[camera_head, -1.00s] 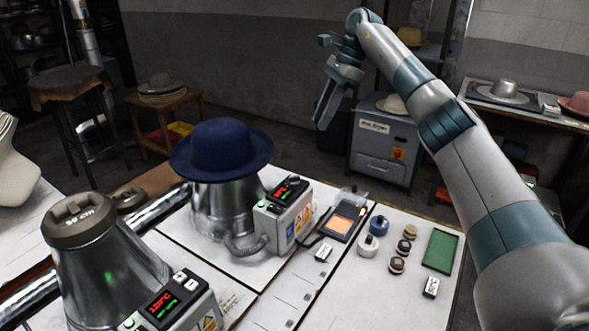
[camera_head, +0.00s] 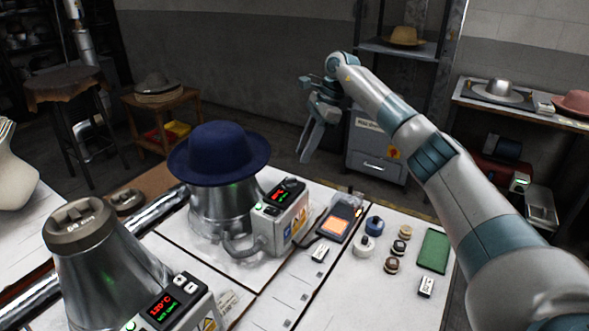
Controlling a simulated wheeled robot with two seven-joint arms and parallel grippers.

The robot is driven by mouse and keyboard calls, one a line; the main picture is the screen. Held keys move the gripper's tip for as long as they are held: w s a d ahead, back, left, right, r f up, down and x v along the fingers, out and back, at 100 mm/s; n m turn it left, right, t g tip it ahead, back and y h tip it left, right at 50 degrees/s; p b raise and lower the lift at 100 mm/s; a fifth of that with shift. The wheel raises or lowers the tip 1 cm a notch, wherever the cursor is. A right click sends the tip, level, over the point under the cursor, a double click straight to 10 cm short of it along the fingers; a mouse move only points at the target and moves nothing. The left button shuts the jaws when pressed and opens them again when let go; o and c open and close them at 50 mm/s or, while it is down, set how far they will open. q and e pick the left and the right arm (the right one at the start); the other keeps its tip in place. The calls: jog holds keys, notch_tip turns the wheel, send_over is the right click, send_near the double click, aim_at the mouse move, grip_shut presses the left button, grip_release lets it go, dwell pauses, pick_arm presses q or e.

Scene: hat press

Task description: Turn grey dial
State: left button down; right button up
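The near press has a metal cone with a round grey-brown cap (camera_head: 80,222) marked with a size in cm. Its control box (camera_head: 172,308) shows a lit red and green display. The far press carries a dark blue hat (camera_head: 219,153) on its metal form (camera_head: 221,207). Its control box (camera_head: 281,218) has a lit display and a small dark grey knob (camera_head: 291,182) on top. My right gripper (camera_head: 306,148) hangs in the air beyond the far press, right of the hat, touching nothing visible; its finger gap is unclear. My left gripper is out of view.
Right of the far press lie an orange-screened device (camera_head: 339,223), small round pots, a green tray (camera_head: 433,251) and a white block (camera_head: 427,287). A grey dryer cabinet (camera_head: 377,165) stands behind. The white tabletop (camera_head: 350,290) in front is mostly clear.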

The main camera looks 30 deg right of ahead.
aim_at(295, 178)
jog(key=p+x, duration=0.2)
jog(key=x, duration=0.4)
jog(key=shift+a+f, duration=0.2)
jog(key=shift+f, duration=0.05)
jog(key=shift+x, duration=0.75)
grip_shut()
